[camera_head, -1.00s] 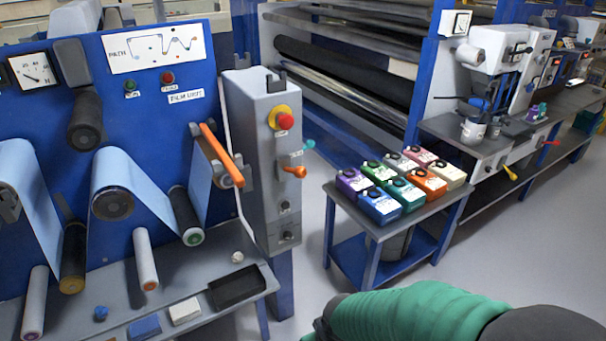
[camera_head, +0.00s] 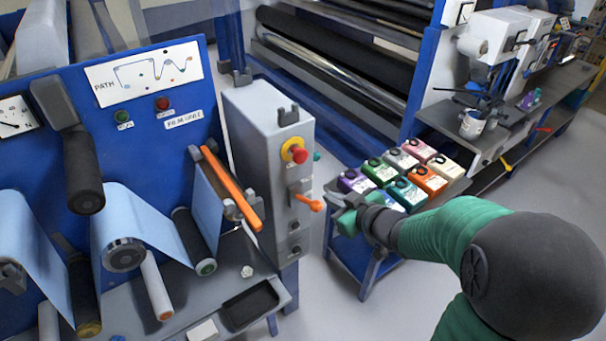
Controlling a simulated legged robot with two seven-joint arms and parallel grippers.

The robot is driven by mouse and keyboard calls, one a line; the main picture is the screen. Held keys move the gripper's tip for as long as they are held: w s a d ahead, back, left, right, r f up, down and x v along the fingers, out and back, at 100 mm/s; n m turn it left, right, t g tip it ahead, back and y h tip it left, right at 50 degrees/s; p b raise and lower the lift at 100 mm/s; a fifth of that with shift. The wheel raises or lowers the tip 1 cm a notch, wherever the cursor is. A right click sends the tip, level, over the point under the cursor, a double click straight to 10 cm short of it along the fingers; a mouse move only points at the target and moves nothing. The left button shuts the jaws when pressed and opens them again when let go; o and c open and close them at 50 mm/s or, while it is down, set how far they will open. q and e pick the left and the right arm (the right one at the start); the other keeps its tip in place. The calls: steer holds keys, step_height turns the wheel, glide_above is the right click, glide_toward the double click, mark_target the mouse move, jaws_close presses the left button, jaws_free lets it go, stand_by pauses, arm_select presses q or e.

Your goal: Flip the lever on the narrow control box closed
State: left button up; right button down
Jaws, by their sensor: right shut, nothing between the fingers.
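The narrow grey control box (camera_head: 265,135) stands upright at the right end of the blue film panel. Its orange lever (camera_head: 309,203) sticks out to the right from a small mount on the front face, below a red button on a yellow ring (camera_head: 295,151). My right gripper (camera_head: 335,200) comes in from the right on a green arm. It is shut and empty, with its tip just right of the lever in the picture; I cannot tell whether they touch. My left gripper is not in view.
A small blue table (camera_head: 372,262) with several colored cartridges stands behind my right gripper. The film panel (camera_head: 140,85) with rollers and an orange bar (camera_head: 232,190) lies to the left. A black tray (camera_head: 250,303) sits on the shelf below. Floor is open at right.

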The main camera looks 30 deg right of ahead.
steer(key=s, duration=0.1)
glide_above(317, 208)
step_height(317, 208, down, 4)
step_height(317, 208, down, 4)
steer(key=shift+d+r+b, duration=0.1)
steer(key=shift+d+b, duration=0.05)
steer(key=shift+b, duration=0.15)
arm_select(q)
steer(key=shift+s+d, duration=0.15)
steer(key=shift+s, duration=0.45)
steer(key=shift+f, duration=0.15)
